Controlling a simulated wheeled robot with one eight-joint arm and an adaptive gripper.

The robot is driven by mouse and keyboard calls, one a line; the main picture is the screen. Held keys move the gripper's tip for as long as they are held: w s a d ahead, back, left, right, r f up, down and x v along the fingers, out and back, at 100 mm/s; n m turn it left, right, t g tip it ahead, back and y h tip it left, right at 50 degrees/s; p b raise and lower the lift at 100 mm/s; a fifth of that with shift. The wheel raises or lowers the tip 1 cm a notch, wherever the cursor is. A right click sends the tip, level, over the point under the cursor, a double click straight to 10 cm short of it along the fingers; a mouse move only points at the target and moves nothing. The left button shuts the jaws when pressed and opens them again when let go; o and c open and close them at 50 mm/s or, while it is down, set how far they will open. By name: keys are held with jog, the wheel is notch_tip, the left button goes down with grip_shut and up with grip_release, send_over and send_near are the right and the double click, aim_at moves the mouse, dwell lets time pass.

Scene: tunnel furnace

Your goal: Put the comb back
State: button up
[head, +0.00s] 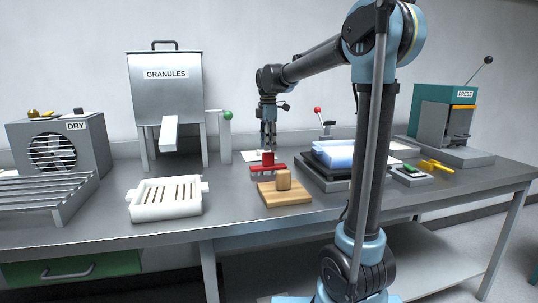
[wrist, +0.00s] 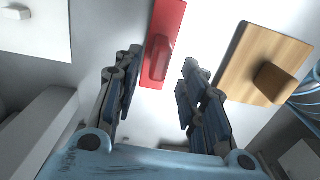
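The red comb (head: 265,170) lies on the metal bench behind a wooden board, its raised grip upward. In the wrist view the comb (wrist: 170,20) runs from the top edge down to between my fingertips. My gripper (head: 268,146) points down just above the comb in the head view. In the wrist view my gripper (wrist: 158,80) is open, with a finger apart on each side of the comb's lower end and nothing held. I cannot tell the exact height of the fingertips over the grip. No marked place for the comb is clear to me.
The wooden board with a block (head: 270,198) sits close in front of the comb. A white slotted tray (head: 140,212) is to the left, under the granules hopper (head: 165,95). A black-based device with a blue slab (head: 330,155) stands right, partly behind my arm.

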notch_tip(320, 180, up, 6)
jog(key=shift+r, duration=0.25)
dwell(0.4)
